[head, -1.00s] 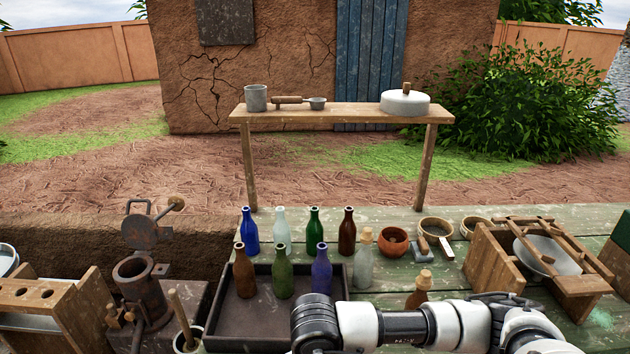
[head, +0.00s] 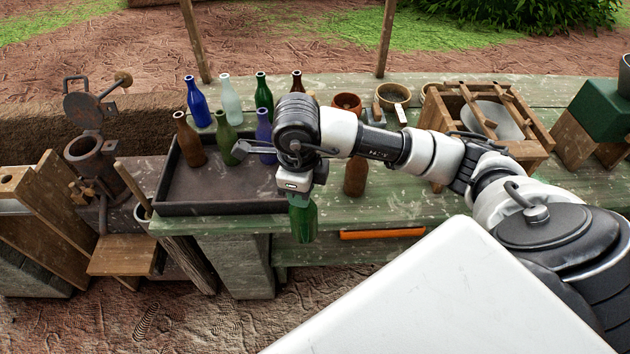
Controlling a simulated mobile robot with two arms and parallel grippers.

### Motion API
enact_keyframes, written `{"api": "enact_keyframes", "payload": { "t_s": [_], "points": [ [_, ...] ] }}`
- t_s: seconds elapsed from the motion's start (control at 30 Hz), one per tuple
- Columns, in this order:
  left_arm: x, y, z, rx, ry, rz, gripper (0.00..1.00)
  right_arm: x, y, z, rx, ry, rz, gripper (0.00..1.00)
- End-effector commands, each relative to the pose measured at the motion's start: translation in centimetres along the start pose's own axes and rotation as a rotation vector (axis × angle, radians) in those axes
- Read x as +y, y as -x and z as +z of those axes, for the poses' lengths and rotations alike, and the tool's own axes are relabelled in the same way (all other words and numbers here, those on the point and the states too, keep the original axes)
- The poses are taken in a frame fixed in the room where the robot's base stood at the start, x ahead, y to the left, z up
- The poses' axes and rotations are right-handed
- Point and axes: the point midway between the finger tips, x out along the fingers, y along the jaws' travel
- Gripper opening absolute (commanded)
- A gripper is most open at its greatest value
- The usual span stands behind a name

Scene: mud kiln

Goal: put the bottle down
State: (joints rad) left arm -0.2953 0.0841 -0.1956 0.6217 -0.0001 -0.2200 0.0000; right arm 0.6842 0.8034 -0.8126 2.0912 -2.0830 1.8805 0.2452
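My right gripper (head: 297,188) points down at the front edge of the green table (head: 400,200). A green bottle (head: 303,222) hangs upright below it, in front of the table edge and clear of the tabletop. The gripper appears shut on the bottle's upper part; the fingertips and the neck are hidden. A dark tray (head: 222,190) stands on the table to the left. It holds a brown bottle (head: 189,142), an olive bottle (head: 226,140) and a violet-blue bottle (head: 264,130), partly covered by my arm. My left gripper is out of view.
Behind the tray stand a blue bottle (head: 198,103), a pale bottle (head: 229,100), a green one (head: 263,95) and a brown one (head: 297,83). Another brown bottle (head: 355,176) stands right of my gripper. The tray's front has free room. A wooden press frame (head: 480,120) stands right.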

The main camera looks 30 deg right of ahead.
Motion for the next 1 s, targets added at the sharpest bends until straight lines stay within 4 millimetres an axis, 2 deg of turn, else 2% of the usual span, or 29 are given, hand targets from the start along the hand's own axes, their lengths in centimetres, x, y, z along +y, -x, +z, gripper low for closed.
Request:
{"api": "enact_keyframes", "payload": {
  "t_s": [0.1, 0.6, 0.8, 1.0],
  "points": [
    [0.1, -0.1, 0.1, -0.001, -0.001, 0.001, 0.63, -0.8, 0.7, 0.3, -0.002, -0.320, 0.000, 0.03],
    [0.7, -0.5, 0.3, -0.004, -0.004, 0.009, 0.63, -3.3, 3.6, 0.8, 0.007, -1.636, 0.016, 0.03],
    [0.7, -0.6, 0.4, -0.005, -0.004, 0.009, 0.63, -3.9, 4.3, 0.8, 0.013, -1.960, 0.021, 0.03],
    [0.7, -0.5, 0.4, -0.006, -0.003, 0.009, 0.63, -4.9, 4.0, 0.9, 0.020, -2.070, 0.021, 0.03]
  ]
}}
